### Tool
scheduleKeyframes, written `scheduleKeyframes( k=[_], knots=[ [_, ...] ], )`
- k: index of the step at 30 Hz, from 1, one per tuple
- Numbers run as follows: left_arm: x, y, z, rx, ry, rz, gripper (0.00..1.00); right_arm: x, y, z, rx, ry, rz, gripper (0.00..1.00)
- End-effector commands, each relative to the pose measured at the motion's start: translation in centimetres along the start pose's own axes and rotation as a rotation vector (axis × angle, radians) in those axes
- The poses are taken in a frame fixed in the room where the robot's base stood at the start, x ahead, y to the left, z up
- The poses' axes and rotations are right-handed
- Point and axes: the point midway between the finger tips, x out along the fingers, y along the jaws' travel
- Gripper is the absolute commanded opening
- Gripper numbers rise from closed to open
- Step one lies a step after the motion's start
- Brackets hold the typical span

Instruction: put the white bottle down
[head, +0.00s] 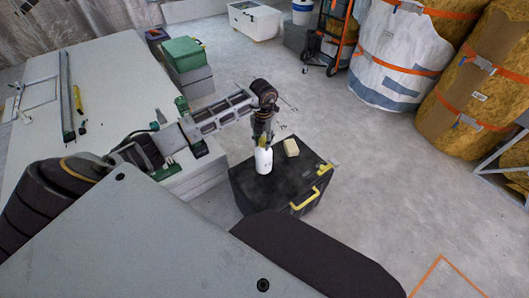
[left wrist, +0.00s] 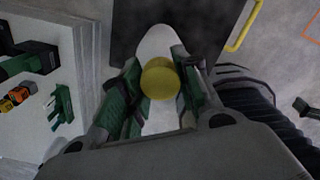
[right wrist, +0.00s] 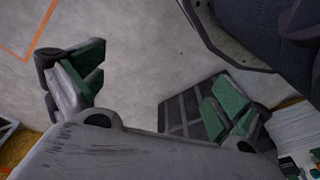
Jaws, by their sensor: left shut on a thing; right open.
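The white bottle (head: 264,161) is upright in the head view, at the top of the black case with yellow handles (head: 247,189). My left gripper (head: 263,143) is above it and shut on its upper part. In the left wrist view the bottle's yellow cap (left wrist: 160,78) sits between the green finger pads of the left gripper (left wrist: 158,92), with the white body (left wrist: 157,42) beyond. I cannot tell whether the bottle's base touches the case lid. My right gripper (right wrist: 155,95) is open and empty in the right wrist view, over the floor.
Wrapped rolls (head: 400,55) stand at the back right. Floor right of the case is clear.

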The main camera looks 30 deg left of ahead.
Motion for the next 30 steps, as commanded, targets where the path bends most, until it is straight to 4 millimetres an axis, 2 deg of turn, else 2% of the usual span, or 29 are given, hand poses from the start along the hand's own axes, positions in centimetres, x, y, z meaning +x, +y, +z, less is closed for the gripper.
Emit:
scheduleKeyframes(
  k=[7, 17, 22, 30],
  knots=[
    [0.9, 0.0, 0.1, -0.001, -0.003, 0.000, 0.00, -1.0, -0.1, -0.3, -0.002, 0.000, -0.003, 1.00],
    [1.3, 0.0, 0.1, -0.001, -0.002, 0.000, 0.00, -0.4, -0.3, 0.7, 0.000, -0.015, -0.006, 1.00],
    [3.1, 0.0, 0.0, 0.000, 0.000, -0.001, 0.00, -0.4, -0.4, 0.6, 0.000, -0.011, -0.009, 1.00],
    [5.7, 0.0, 0.1, -0.001, -0.002, 0.000, 0.00, -1.9, -0.5, -0.9, 0.000, 0.031, -0.012, 1.00]
  ],
)
